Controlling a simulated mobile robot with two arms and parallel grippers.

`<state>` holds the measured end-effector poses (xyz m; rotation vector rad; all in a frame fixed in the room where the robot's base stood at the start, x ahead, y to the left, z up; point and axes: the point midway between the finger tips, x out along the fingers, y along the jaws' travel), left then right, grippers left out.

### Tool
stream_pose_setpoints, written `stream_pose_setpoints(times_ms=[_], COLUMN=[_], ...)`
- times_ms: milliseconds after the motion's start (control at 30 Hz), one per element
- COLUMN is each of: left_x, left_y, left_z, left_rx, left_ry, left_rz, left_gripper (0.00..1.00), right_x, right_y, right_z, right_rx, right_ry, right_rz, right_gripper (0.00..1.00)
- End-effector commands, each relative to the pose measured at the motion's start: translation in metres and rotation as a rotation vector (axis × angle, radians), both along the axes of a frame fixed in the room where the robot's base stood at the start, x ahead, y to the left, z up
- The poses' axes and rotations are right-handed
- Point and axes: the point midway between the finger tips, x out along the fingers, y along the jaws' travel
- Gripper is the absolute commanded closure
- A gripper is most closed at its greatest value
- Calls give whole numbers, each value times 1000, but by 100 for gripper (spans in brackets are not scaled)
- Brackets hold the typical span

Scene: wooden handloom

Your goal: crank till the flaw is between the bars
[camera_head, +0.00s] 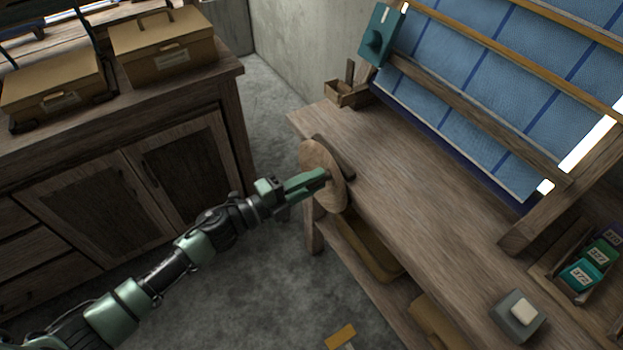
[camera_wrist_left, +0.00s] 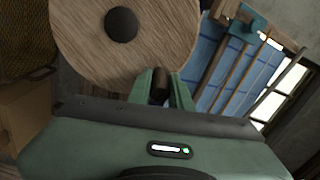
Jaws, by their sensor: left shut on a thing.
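My left gripper (camera_head: 322,175) is at the round wooden crank wheel (camera_head: 318,155) on the left end of the loom bench. In the left wrist view my gripper (camera_wrist_left: 160,88) is shut on the dark crank handle (camera_wrist_left: 160,85) at the lower edge of the wheel (camera_wrist_left: 150,55), whose dark hub sits above. The blue cloth (camera_head: 480,75) with a dark blue grid is stretched on the loom. Wooden bars (camera_head: 480,115) cross the cloth. I cannot make out a flaw on the visible cloth. My right gripper is not in view.
A wooden cabinet (camera_head: 150,180) with two tan boxes (camera_head: 160,45) stands at left. On the bench (camera_head: 420,180) are a small wooden box (camera_head: 345,93), a grey block with a white top (camera_head: 518,314) and a tray with numbered spools (camera_head: 585,275). A yellow piece (camera_head: 340,337) shows at the bottom.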

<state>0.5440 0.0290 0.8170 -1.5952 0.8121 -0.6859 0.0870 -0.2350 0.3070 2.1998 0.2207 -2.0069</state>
Motion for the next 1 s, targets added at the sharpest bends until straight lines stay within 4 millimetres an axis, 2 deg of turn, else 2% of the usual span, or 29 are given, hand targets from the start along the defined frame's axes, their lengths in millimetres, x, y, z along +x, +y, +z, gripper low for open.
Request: stream_pose_setpoints(times_ms=[367,400,467,767,867,1000], left_x=[-1,-1,-1,-1,-5,-18], left_y=[0,0,0,0,6,23], left_z=[-2,-2,-2,-1,-2,-3], left_rx=[4,4,3,3,3,5], left_ry=[0,0,0,-2,-1,0], left_rz=[-1,-1,0,0,0,-1], left_gripper=[100,72,58,58,58,58], right_x=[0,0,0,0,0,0], right_y=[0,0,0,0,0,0], right_z=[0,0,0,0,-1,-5], right_rx=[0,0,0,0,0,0], right_ry=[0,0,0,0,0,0], right_rz=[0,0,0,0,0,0], right_gripper=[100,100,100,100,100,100])
